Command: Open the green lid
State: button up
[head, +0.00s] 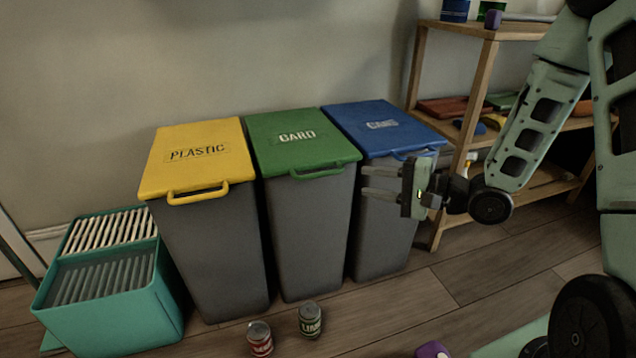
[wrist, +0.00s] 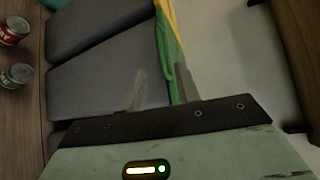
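The green lid (head: 300,140), marked CARD, lies shut on the middle grey bin (head: 308,230). Its handle (head: 318,173) sticks out at the front edge. My gripper (head: 364,181) is open and empty, its two fingers pointing left, to the right of the green handle and in front of the blue-lidded bin. In the wrist view the fingers (wrist: 159,72) are apart, with grey bin wall between them. A green lid edge (wrist: 172,50) runs up beside the right finger, with a yellow strip beyond. Whether a finger touches the green edge cannot be told.
A yellow PLASTIC lid (head: 195,155) and a blue lid (head: 383,126) flank the green one, both shut. Two cans, red (head: 260,338) and green (head: 310,320), stand on the floor in front. A teal bin (head: 110,300) is left; a wooden shelf (head: 476,95) is right.

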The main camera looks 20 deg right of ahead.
aim_at(322, 176)
jog(key=b+x, duration=0.5)
jog(key=x, duration=0.6)
jog(key=shift+w+a+f, duration=0.15)
jog(key=shift+a, duration=0.05)
jog(key=shift+w+a, duration=0.5)
jog(key=shift+c, duration=0.3)
grip_shut()
